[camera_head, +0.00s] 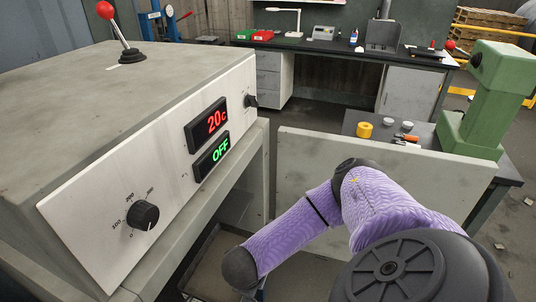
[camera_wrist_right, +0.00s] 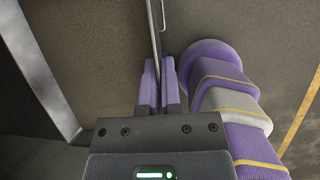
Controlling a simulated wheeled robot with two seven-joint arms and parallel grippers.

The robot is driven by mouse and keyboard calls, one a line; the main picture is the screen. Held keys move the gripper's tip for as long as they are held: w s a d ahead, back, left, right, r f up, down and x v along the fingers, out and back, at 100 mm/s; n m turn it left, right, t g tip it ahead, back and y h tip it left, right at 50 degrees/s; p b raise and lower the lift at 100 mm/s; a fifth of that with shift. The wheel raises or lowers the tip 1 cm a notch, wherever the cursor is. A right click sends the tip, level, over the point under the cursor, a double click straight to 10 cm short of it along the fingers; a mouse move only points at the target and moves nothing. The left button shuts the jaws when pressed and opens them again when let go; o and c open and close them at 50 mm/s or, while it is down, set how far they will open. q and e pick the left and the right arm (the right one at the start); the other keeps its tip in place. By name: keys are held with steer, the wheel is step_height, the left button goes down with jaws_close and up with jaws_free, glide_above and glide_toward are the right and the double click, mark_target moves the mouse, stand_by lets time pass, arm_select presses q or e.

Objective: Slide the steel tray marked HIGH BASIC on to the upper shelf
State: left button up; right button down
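The furnace-like cabinet (camera_head: 90,110) fills the left of the head view, with a 20C display and an OFF display. No tray marking is legible, and I cannot make out the upper shelf. A purple arm of mine reaches down-left below the cabinet front in the head view; its gripper is hidden there. In the right wrist view my right gripper (camera_wrist_right: 160,82) has its purple fingers close together on a thin metal bar or edge (camera_wrist_right: 153,40). I cannot tell whether this edge belongs to the tray. My left gripper is not in view.
A pale upright panel (camera_head: 310,165) stands right of the cabinet, behind my arm. A green machine (camera_head: 480,95) and a yellow roll (camera_head: 364,130) are on a dark bench. A long workbench (camera_head: 330,45) stands at the back. Open floor shows between cabinet and benches.

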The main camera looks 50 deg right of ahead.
mark_target(224, 287)
steer(key=w, duration=0.1)
steer(key=w+a+f+b, duration=0.1)
steer(key=w, duration=0.1)
steer(key=w+b, duration=0.1)
steer(key=w, duration=0.1)
steer(key=shift+a+f, duration=0.2)
steer(key=shift+f, duration=0.15)
steer(key=shift+w+a+f, duration=0.15)
steer(key=shift+w+a, duration=0.05)
steer(key=shift+w, duration=0.35)
steer(key=shift+f+b, duration=0.25)
steer(key=shift+b, duration=0.1)
steer(key=c, duration=0.7)
jaws_free()
steer(key=shift+c, duration=0.2)
steer(key=shift+s, duration=0.1)
steer(key=p+v, duration=0.4)
steer(key=v, duration=0.5)
steer(key=shift+r, duration=0.1)
steer(key=shift+a+r, duration=0.1)
steer(key=shift+r, duration=0.25)
